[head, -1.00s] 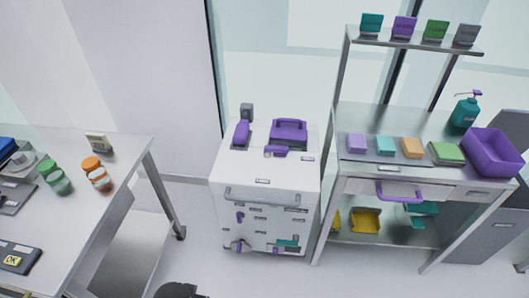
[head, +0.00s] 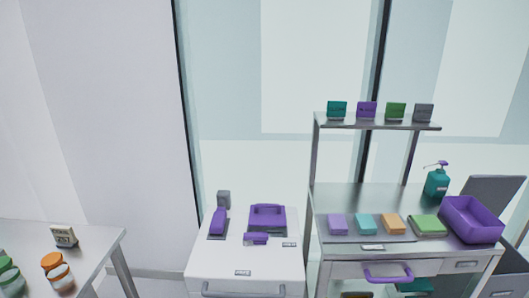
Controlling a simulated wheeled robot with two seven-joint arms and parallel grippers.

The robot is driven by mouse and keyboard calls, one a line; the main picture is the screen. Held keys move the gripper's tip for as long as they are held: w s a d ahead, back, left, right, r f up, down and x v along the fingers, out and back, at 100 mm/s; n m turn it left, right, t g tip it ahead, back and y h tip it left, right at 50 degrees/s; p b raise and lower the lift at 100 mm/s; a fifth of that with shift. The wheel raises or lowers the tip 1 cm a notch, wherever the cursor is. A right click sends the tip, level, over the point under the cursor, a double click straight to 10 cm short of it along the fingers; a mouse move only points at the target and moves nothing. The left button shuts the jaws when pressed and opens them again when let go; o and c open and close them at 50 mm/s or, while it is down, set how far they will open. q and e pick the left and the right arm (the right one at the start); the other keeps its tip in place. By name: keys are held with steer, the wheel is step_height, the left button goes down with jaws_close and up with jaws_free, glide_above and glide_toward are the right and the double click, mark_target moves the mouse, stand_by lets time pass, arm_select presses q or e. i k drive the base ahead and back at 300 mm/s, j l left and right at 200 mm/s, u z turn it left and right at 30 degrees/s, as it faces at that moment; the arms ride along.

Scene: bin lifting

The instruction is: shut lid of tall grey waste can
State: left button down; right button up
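A grey waste can (head: 512,272) stands at the far right, partly cut off by the picture's edge and partly hidden behind the shelf cart. A dark grey flat panel (head: 497,191) stands raised and tilted behind the purple bin; it looks like the can's lid, standing open. The hinge between panel and can is hidden. Neither of my grippers shows in the head view.
A metal cart (head: 345,200) left of the can carries a purple bin (head: 473,222), a teal pump bottle (head: 437,181) and several coloured blocks. A white cabinet (head: 245,268) stands left of it. A table (head: 95,240) with jars is at the far left.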

mark_target(495, 192)
steer(key=z, duration=1.8)
steer(key=i, duration=0.3)
